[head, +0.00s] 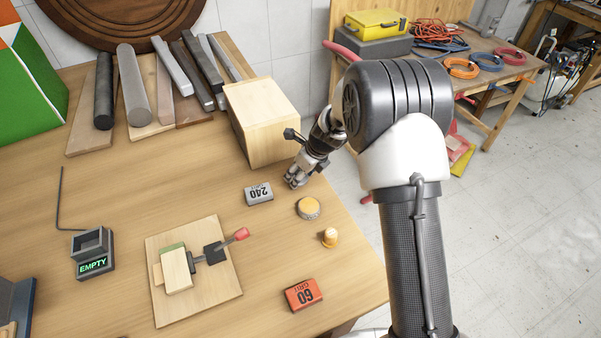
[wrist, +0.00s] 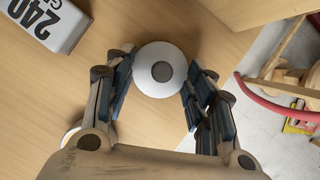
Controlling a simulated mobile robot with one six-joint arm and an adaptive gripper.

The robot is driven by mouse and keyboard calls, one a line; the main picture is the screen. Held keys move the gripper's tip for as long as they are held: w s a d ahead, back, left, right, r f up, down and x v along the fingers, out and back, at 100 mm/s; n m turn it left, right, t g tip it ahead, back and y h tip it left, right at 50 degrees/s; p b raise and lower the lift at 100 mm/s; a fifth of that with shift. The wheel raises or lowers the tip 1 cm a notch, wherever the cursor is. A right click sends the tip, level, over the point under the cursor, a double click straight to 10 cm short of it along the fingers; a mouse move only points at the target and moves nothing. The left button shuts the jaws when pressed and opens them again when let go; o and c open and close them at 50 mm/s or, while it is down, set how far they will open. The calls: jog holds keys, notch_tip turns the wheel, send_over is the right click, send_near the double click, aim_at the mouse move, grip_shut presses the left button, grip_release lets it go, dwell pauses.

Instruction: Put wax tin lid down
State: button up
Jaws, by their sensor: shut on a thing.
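The wax tin lid (wrist: 161,68) is a round white disc with a grey centre, seen in the wrist view between the fingertips of my gripper (wrist: 159,80). My gripper is shut on it. In the head view my gripper (head: 295,181) is low over the right part of the workbench, and I cannot make out the lid there. The open wax tin (head: 308,208), round with orange-yellow contents, stands just in front of my gripper. Part of its rim shows at the lower left of the wrist view (wrist: 70,136). The lid's exact height above the bench is unclear.
A grey 240 block (head: 258,194) lies left of the tin. A small wooden knob (head: 329,238) and a red 60 block (head: 303,294) are nearer the front. A wooden box (head: 262,121) stands behind my gripper. The bench's right edge is close.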

jog(key=shift+s+d+f, duration=0.1)
jog(key=shift+s+f, duration=0.25)
jog(key=shift+f, duration=0.2)
jog(key=o, duration=0.5)
jog(key=shift+c, duration=0.2)
jog(key=o, duration=0.4)
jog(key=shift+w+f, duration=0.15)
jog(key=shift+f, duration=0.05)
jog(key=shift+r, duration=0.15)
